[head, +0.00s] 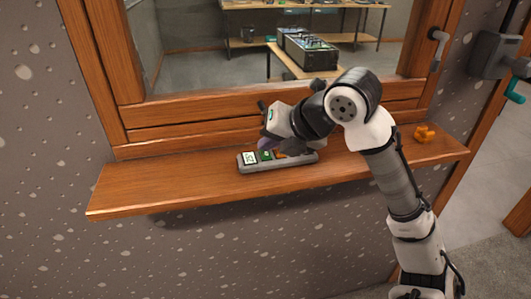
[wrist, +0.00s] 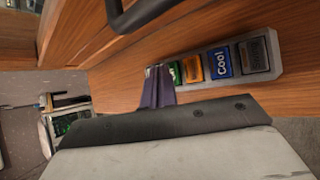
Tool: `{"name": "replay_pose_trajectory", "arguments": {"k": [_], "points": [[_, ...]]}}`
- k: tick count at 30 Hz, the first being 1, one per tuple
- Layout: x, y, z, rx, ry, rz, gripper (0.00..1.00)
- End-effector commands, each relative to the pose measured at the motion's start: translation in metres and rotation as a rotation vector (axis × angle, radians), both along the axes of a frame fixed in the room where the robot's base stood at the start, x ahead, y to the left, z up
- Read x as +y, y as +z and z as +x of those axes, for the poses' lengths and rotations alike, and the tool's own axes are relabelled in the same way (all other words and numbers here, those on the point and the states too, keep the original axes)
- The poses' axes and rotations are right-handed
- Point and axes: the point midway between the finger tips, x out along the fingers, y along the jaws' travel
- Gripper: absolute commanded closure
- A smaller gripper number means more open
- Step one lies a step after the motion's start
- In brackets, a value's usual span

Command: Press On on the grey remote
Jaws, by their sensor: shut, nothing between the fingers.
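The grey remote (head: 300,162) lies on the wooden sill, with a pale display (head: 248,158) at its left end. A green button (head: 266,155) is beside the display, then an orange button (head: 281,153); my arm covers part of the far side. In the wrist view, the remote (wrist: 278,45) shows part of the green button (wrist: 174,74), the orange one, a blue "Cool" button (wrist: 220,62) and a dark button (wrist: 254,56). No "On" label is readable. My gripper (wrist: 157,69) is shut and empty, its fingertips at the green button's edge; contact cannot be told.
The sill (head: 140,188) runs below a wood-framed window. A small orange object (head: 425,133) sits on its right part. The sill's left part is clear. A dark bar (wrist: 135,12) shows at the top of the wrist view. Tables with equipment stand beyond the window.

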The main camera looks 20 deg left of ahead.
Motion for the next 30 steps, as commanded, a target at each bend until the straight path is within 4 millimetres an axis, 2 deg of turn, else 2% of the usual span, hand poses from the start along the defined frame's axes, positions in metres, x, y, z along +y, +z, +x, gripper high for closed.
{"name": "replay_pose_trajectory", "arguments": {"k": [16, 30], "points": [[0.0002, -0.0069, -0.0002, 0.001, 0.001, 0.000, 1.00], [0.0004, 0.0009, -0.0002, 0.000, 0.001, -0.001, 1.00]]}}
